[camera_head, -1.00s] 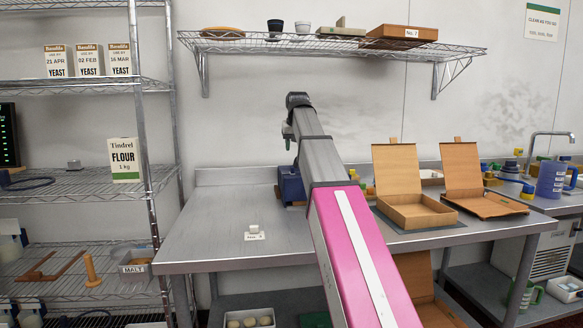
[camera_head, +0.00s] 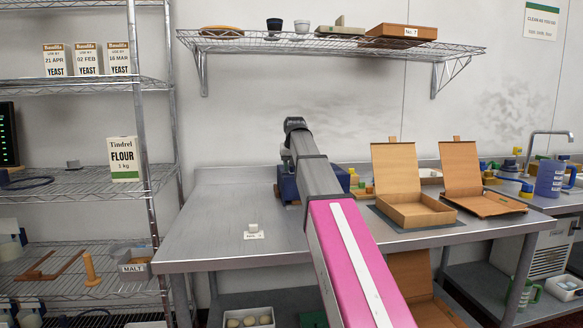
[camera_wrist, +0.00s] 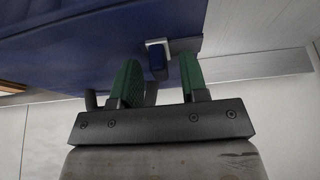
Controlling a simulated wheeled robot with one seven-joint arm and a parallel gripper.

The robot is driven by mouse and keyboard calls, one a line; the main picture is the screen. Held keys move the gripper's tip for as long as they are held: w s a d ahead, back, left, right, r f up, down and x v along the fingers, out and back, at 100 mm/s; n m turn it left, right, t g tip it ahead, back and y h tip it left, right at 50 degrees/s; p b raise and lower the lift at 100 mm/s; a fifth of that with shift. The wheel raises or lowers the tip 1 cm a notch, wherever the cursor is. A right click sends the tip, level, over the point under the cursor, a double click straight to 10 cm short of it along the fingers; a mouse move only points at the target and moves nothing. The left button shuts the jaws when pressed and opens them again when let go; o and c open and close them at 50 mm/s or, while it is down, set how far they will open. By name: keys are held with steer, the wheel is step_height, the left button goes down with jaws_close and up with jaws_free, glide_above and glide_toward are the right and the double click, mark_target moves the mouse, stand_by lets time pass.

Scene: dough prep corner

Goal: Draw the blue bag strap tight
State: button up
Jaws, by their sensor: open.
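The blue bag (camera_head: 289,187) stands on the steel worktop toward its back, partly hidden behind my arm. It fills the upper part of the wrist view (camera_wrist: 80,45). A metal buckle (camera_wrist: 160,42) sits on the bag, and a short dark blue strap end (camera_wrist: 158,66) hangs from it. My gripper (camera_wrist: 160,80) has two green fingers, spread apart on either side of the strap end. The strap end lies between the fingers, and I see no grip on it. In the head view my gripper is hard to make out.
Open cardboard boxes (camera_head: 410,209) stand on the worktop (camera_head: 205,230) right of the bag. A small white sign (camera_head: 254,234) stands front left, with clear surface around it. A wire shelf (camera_head: 330,46) hangs above. A rack (camera_head: 70,187) stands at the left.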

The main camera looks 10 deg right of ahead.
jaws_close()
steer(key=shift+d, duration=0.1)
steer(key=shift+d, duration=2.6)
jaws_free()
